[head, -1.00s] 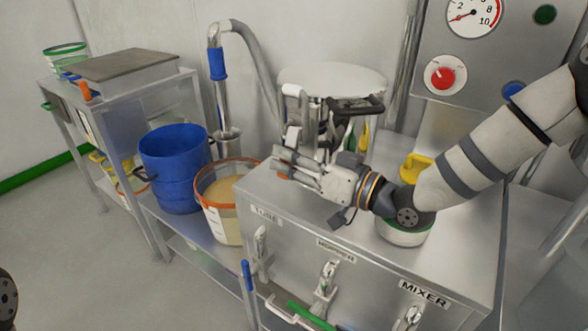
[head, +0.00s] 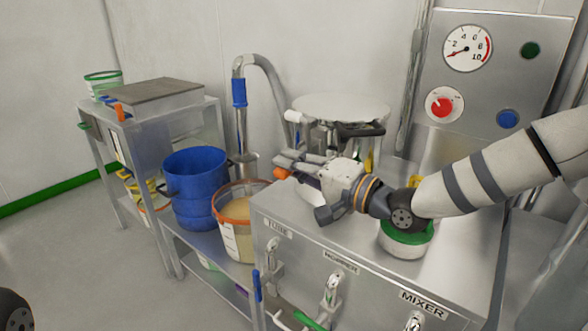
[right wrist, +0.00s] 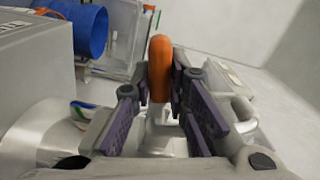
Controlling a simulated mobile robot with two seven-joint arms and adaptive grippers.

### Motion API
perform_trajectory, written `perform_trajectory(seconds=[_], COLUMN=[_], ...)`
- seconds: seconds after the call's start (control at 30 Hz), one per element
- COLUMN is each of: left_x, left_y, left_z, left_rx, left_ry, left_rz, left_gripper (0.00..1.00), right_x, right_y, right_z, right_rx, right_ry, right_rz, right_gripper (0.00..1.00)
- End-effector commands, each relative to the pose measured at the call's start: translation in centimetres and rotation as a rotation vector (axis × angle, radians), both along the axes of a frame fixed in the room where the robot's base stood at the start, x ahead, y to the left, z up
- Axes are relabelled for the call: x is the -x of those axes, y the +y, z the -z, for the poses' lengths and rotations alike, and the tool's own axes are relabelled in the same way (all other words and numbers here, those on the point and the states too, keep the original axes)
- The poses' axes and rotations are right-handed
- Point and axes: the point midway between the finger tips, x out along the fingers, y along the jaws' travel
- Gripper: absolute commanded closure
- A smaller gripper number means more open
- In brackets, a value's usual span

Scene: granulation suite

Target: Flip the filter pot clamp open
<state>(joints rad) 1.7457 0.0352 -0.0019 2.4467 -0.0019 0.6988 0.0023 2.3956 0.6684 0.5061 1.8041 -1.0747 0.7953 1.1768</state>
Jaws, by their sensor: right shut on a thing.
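My right gripper (head: 288,163) reaches in from the right over the steel cabinet top, its fingers pointing left. It is shut on an orange handle (right wrist: 160,68), which stands upright between the purple finger pads in the right wrist view. The handle's orange end (head: 281,173) also shows at the fingertips in the head view. A steel pot with a round pale lid (head: 340,106) stands behind the gripper; I take it to be the filter pot. The hand hides much of the clamp and the pot's lower part. My left gripper is not in view.
A green-rimmed white tub (head: 406,246) stands under my right forearm. A blue bucket (head: 195,190) and an orange-rimmed bucket (head: 232,238) stand left of the steel cabinet (head: 335,240). A gauge panel (head: 482,75) stands at the back right.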

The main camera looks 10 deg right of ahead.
Motion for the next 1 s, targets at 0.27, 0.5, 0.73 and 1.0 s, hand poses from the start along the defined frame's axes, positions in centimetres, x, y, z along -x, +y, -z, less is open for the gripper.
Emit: perform_trajectory(seconds=[0.27,0.5,0.73,1.0], left_x=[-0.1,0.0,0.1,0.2], left_y=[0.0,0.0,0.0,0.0], left_z=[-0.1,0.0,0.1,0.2], left_rx=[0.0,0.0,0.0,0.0], left_ry=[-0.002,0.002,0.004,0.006], left_rz=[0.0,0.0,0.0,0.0], left_gripper=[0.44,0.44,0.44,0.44], right_x=[0.2,0.2,0.2,0.2], right_y=[0.2,0.2,0.3,0.3], right_z=[-1.2,-2.0,-2.4,-2.7], right_rx=[-0.193,-0.319,-0.394,-0.428], right_ry=[0.15,0.252,0.311,0.336], right_rz=[-0.001,0.0,-0.001,-0.001], right_gripper=[1.0,1.0,1.0,1.0])
